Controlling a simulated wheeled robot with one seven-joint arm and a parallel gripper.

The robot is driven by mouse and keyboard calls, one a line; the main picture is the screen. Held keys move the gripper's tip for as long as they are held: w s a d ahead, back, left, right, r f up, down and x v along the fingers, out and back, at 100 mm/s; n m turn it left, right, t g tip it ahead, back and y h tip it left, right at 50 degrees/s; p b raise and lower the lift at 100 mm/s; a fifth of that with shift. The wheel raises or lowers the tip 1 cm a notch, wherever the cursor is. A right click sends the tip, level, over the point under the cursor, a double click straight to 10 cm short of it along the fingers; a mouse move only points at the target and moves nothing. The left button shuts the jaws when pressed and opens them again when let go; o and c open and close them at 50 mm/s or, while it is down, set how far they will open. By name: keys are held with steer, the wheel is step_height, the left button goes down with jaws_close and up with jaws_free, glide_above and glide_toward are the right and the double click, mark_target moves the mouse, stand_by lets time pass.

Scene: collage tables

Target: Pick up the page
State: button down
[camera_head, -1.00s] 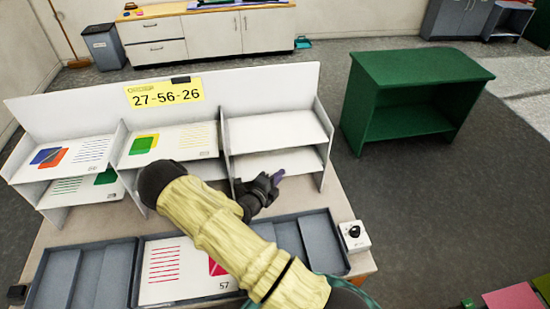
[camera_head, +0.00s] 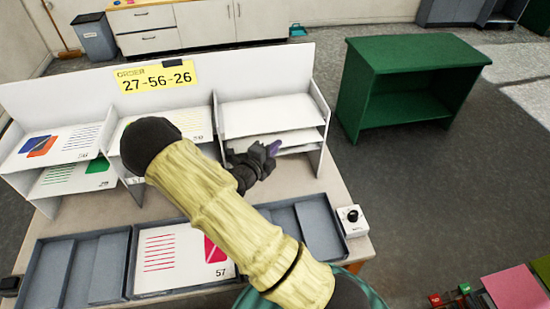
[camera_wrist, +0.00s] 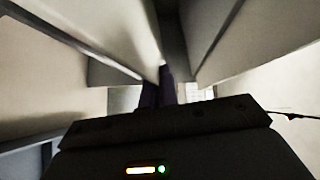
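My gripper (camera_head: 268,152) is at the front of the lower right compartment of the white shelf rack (camera_head: 316,118). Its purple fingertips point into that compartment. A white sheet-like layer (camera_head: 290,139) shows there, with another pale layer just below it; I cannot tell whether the fingers grip it. In the wrist view the dark fingers (camera_wrist: 157,92) sit close together between pale panels. A page with red lines, a pink shape and "57" (camera_head: 185,258) lies in the middle of the grey tray (camera_head: 133,235).
Pages with blue-orange (camera_head: 60,146) and green (camera_head: 75,177) shapes lie in the left compartments. My arm partly hides the middle ones. A yellow sign (camera_head: 156,78) reads "27-56-26". A white box with a black knob (camera_head: 350,220) stands right of the tray. A green stand (camera_head: 405,80) is beyond.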

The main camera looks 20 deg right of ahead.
steer(key=s+a+p, duration=0.2)
steer(key=s+p, duration=0.1)
steer(key=s, duration=0.6)
steer(key=s+a+p, duration=0.2)
steer(key=s+p, duration=0.2)
steer(key=s, duration=0.6)
stand_by(0.4)
